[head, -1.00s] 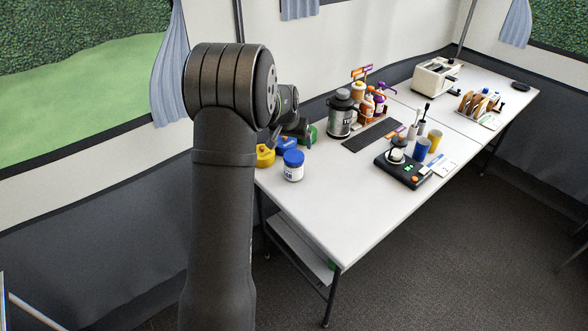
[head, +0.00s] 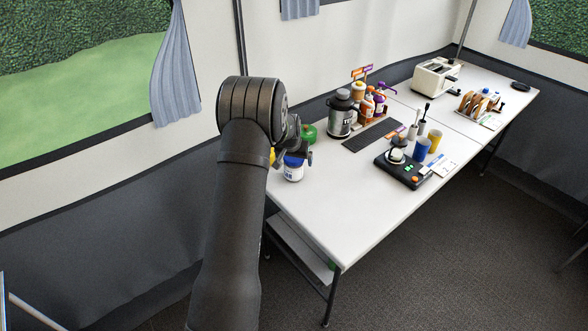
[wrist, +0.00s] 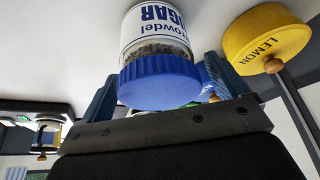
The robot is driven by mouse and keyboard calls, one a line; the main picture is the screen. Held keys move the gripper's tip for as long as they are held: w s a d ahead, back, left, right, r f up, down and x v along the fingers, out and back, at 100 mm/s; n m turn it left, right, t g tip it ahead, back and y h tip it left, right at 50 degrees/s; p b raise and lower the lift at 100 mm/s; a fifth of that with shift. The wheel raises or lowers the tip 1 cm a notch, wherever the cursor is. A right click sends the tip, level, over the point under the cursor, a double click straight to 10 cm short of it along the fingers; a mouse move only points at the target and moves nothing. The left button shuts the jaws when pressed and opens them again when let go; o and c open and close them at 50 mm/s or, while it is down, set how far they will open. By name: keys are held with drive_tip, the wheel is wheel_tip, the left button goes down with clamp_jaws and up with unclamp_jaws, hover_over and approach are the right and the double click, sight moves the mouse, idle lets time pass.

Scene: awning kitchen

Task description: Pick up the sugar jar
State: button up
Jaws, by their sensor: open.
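The sugar jar (head: 293,173) is a clear jar with a blue lid and a white label. It stands upright near the left end of the white table (head: 330,210). In the wrist view the sugar jar (wrist: 155,45) shows its "SUGAR" label, and its blue lid lies between the two fingers. My gripper (head: 296,158) is at the jar's lid in the head view, partly hidden by my arm. In the wrist view my gripper (wrist: 165,85) is open, with one finger on each side of the lid. I cannot tell whether the fingers touch it.
A yellow lemon container (wrist: 265,40) stands close beside one finger. A green container (head: 308,133) and a grey urn (head: 341,116) stand behind the jar. A black scale (head: 402,170) is further right. The table front right of the jar is clear.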

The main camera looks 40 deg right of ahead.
drive_tip(key=shift+c, duration=0.4)
drive_tip(key=c, duration=1.2)
drive_tip(key=shift+r, duration=0.15)
